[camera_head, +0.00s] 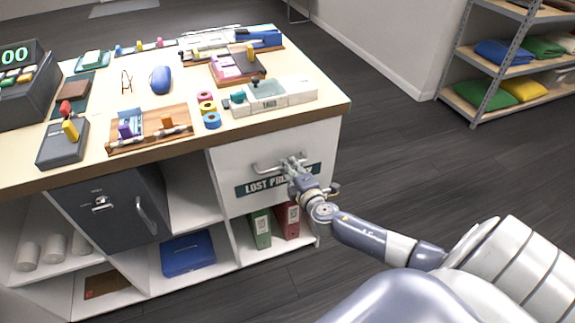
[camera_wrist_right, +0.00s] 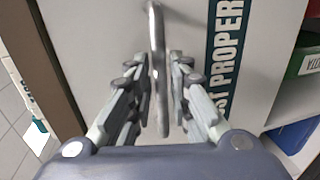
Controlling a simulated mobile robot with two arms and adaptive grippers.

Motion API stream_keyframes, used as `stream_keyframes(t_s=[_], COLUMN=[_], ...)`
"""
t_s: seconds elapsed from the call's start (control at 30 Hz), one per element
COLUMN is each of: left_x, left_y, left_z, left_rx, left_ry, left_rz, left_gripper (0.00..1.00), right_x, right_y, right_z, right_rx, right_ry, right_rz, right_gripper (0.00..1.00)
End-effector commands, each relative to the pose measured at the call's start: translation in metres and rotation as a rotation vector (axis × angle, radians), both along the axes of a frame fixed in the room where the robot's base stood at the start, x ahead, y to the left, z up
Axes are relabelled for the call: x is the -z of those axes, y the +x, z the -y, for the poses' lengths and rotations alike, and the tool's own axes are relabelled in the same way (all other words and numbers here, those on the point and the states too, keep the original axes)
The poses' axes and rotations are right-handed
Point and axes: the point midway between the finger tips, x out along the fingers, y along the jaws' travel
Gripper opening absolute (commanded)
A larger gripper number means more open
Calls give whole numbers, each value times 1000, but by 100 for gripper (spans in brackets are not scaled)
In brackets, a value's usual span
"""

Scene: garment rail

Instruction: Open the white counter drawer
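The white counter drawer (camera_head: 235,160) has a "LOST PROPERTY" label (camera_head: 255,188) and a metal bar handle (camera_head: 265,168). Its front looks flush with the counter, so it appears closed. My right gripper (camera_head: 293,165) is at the right part of the handle and hides some of the label. In the right wrist view, the handle bar (camera_wrist_right: 158,60) runs between the two fingers of my right gripper (camera_wrist_right: 160,95). A narrow gap shows on each side of the bar, so the fingers look open around it. My left gripper is out of view.
Green (camera_head: 261,230) and red (camera_head: 287,220) binders stand below the white drawer. The wooden counter top (camera_head: 120,95) holds many small items. Floor on the right is clear up to a shelf rack (camera_head: 458,60).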

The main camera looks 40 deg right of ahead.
Motion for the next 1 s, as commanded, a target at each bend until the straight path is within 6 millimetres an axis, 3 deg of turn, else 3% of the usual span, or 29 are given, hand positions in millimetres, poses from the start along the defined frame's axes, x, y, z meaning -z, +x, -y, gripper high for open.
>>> stream_keyframes(t_s=[0.2, 0.53, 0.57, 0.63, 1.0], left_x=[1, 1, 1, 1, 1], left_y=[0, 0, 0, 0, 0], left_z=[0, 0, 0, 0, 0], left_rx=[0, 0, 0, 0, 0], left_ry=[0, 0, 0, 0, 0], left_rz=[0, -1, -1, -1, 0], left_gripper=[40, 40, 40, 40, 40], right_x=[4, 5, 5, 5, 6], right_y=[17, 20, 20, 20, 16], right_z=[3, 4, 4, 4, 3], right_rx=[-1, -1, -1, -1, -2], right_ry=[0, 0, 0, 0, 2], right_rz=[0, -1, -1, -1, -2], right_gripper=[19, 19, 16, 0, 0])
